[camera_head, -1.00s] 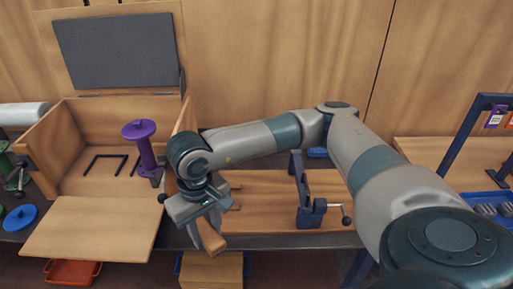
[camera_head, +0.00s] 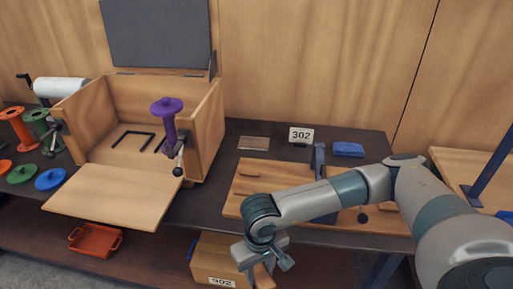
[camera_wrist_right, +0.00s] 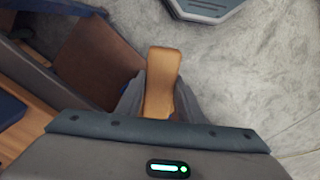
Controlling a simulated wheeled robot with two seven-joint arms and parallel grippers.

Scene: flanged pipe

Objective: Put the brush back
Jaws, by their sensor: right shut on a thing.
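The brush (camera_wrist_right: 162,80) shows as a tan wooden piece, held between the fingers in the right wrist view. My right gripper (camera_wrist_right: 160,98) is shut on it. In the head view the right gripper (camera_head: 258,268) hangs low, in front of the bench's front edge and over the shelf below. The brush (camera_head: 264,277) sticks down from it there, partly hidden by the fingers. I cannot make out its bristles. My left gripper is not in view.
An open wooden box (camera_head: 90,110) with a lowered flap stands on the left of the bench, a purple spool (camera_head: 168,125) at its right side. A wooden board (camera_head: 270,178), a 302 card (camera_head: 301,135) and a blue block (camera_head: 348,149) are to the right. A cardboard box (camera_head: 215,262) sits below.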

